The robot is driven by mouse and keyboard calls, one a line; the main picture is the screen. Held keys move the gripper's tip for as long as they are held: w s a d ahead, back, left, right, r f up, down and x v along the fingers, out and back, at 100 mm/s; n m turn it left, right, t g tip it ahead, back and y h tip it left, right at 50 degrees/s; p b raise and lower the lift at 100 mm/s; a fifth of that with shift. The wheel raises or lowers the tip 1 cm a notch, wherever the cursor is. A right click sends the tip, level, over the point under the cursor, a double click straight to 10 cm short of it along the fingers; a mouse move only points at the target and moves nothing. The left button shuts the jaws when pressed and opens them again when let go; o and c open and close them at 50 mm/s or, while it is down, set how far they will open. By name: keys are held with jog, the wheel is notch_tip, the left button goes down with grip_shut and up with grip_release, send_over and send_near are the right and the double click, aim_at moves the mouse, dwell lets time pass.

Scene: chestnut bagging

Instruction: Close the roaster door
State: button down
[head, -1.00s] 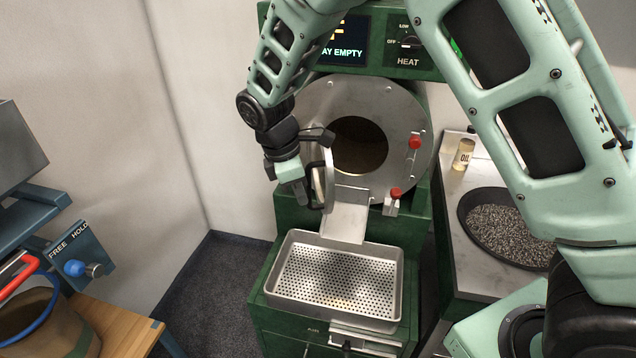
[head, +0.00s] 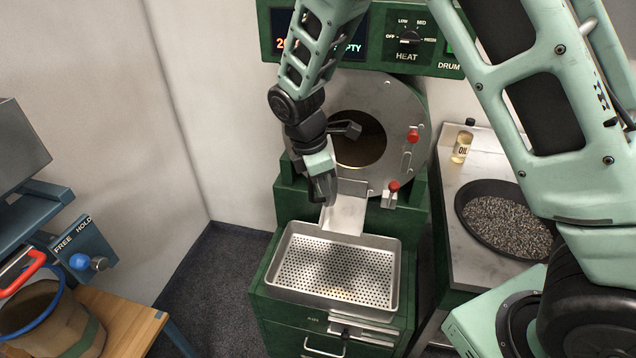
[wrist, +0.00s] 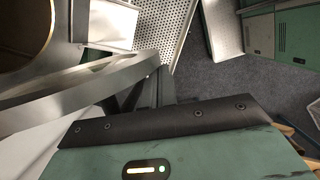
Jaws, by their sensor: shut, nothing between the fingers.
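The roaster (head: 410,110) has a round steel front with a dark drum opening (head: 362,140), which is uncovered. The roaster door (wrist: 85,88) shows in the wrist view as a thick metal disc seen nearly edge-on, standing open. In the head view my gripper and wrist hide most or all of it. My gripper (head: 322,197) is shut and empty, pointing down at the left of the opening, above the chute (head: 344,212). In the wrist view my fingers (wrist: 150,92) are close beside the door's edge; I cannot tell whether they touch it.
A perforated cooling tray (head: 395,285) sits below the chute. Red-knobbed latches (head: 412,137) are on the right of the roaster front. A side counter (head: 450,215) holds an oil bottle (head: 461,148) and a dark pan (head: 475,195). A blue stand (head: 90,255) is at left.

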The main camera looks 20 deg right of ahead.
jog(key=w+d+n+t+p, duration=0.1)
jog(key=d+n+p, duration=0.2)
jog(key=d, duration=0.6)
jog(key=w+d+n+t+p, duration=0.1)
jog(key=w+d+n+p, duration=0.1)
jog(key=d+n, duration=0.4)
jog(key=shift+w+d+n+y+p, duration=0.3)
jog(key=shift+d+p, duration=0.1)
jog(key=shift+d, duration=1.35)
